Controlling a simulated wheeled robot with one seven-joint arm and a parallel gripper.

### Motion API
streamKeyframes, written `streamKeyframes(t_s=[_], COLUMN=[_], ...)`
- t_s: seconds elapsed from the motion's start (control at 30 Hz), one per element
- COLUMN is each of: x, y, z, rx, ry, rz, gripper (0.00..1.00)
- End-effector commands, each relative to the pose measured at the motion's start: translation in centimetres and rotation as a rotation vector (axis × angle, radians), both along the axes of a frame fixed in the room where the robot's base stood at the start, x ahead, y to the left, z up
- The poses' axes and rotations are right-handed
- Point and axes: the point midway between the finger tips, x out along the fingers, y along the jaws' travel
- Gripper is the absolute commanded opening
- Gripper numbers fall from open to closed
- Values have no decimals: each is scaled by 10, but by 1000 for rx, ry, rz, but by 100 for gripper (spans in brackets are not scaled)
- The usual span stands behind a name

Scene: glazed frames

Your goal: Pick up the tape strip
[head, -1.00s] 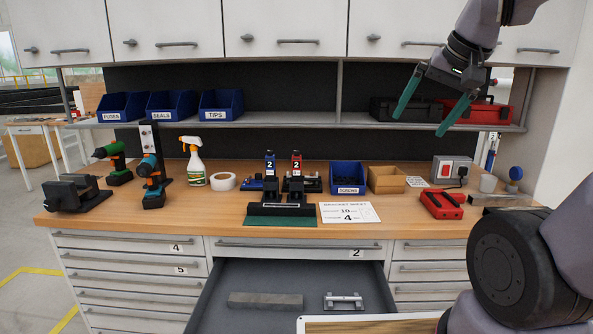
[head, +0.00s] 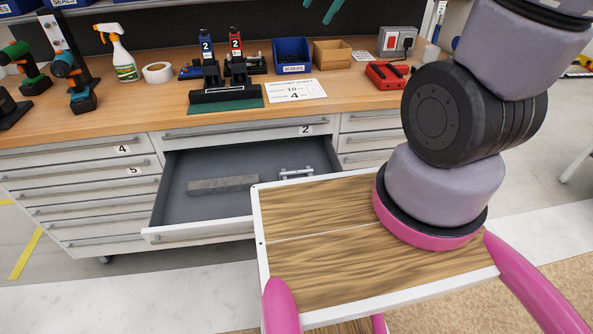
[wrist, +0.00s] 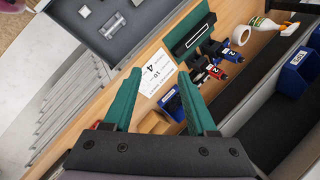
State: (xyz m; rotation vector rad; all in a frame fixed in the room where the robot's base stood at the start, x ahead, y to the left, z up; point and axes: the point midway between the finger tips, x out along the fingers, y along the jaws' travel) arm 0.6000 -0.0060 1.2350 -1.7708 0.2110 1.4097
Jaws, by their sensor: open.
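My gripper (wrist: 157,74) has two teal fingers spread apart with nothing between them. In the head view only the tips of my gripper (head: 318,8) show at the top edge, high over the back of the workbench. A white roll of tape (head: 158,73) lies flat on the bench beside the spray bottle; the roll also shows in the wrist view (wrist: 267,23), far from my fingers. I cannot make out a separate tape strip for certain. The open drawer (head: 300,205) holds a long grey bar (head: 222,184) and a small metal handle-like part (head: 297,173).
A black fixture (head: 225,94) on a green mat, a paper sheet (head: 297,91), a blue bin (head: 292,55), a cardboard box (head: 332,53) and a red case (head: 388,73) crowd the wooden bench. The drawer sticks out beside my wood-topped base.

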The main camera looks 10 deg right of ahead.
Motion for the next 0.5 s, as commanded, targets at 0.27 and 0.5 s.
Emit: streamKeyframes(t_s=[0.27,0.5], x=[58,79], y=[24,29], z=[-112,-228], rx=[59,14], ry=[232,386], rz=[-235,-468], gripper=[57,57])
